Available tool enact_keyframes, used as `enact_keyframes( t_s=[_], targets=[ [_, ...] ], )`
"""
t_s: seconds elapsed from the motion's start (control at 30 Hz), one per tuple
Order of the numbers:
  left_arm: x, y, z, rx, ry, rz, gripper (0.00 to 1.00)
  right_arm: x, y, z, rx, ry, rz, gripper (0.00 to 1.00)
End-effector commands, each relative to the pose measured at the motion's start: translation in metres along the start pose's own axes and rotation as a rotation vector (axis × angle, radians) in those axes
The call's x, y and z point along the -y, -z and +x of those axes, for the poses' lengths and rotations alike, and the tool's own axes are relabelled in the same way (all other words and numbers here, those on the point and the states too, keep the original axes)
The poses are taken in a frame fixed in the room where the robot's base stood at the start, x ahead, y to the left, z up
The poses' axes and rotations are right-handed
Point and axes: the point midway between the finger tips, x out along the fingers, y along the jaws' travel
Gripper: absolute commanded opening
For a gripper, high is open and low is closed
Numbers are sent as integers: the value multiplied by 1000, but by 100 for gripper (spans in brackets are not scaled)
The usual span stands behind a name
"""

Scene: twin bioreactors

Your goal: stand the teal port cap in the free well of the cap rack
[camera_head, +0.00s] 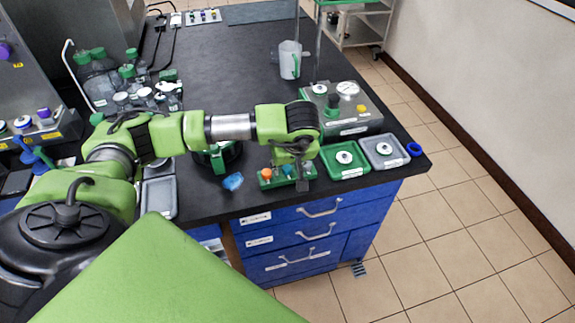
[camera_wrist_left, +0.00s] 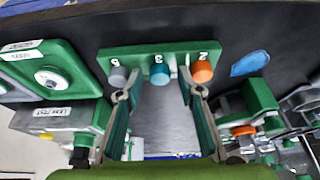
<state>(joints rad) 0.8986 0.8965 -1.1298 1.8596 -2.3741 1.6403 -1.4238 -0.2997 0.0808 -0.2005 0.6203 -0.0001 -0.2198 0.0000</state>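The green cap rack (camera_head: 276,184) stands near the front edge of the dark bench; it also shows in the left wrist view (camera_wrist_left: 140,54). In the wrist view an orange cap (camera_wrist_left: 202,71) is at its right, a blue-teal cap (camera_wrist_left: 158,74) in the middle and a grey round piece (camera_wrist_left: 117,76) at the left. I cannot tell whether the grey piece is a cap or a well. My left gripper (camera_wrist_left: 158,93) is open over the rack's front, its fingertips either side of the blue-teal cap's line, with nothing visible between them. My arm partly hides the rack in the head view.
A green tray (camera_head: 345,172) and a grey tray (camera_head: 404,156), each with a round white piece, lie right of the rack. A blue crumpled item (camera_head: 233,182) lies left. A control box (camera_head: 350,125) stands behind.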

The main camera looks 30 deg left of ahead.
Motion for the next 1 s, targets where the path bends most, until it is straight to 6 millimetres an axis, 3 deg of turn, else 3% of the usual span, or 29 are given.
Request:
enact_keyframes(
  t_s=[0.13,0.23,0.7,1.0],
  targets=[
    [0,2,-5,-1,-1,0,34,-1,0,-5,0,-1,0,40],
    [-2,2,-17,-3,-5,0,34,-1,0,3,1,-2,1,40],
    [-1,1,-109,-2,-4,0,34,-1,-3,24,1,-1,1,40],
    [0,1,-123,0,0,0,34,0,-3,26,1,-1,1,40]
  ],
)
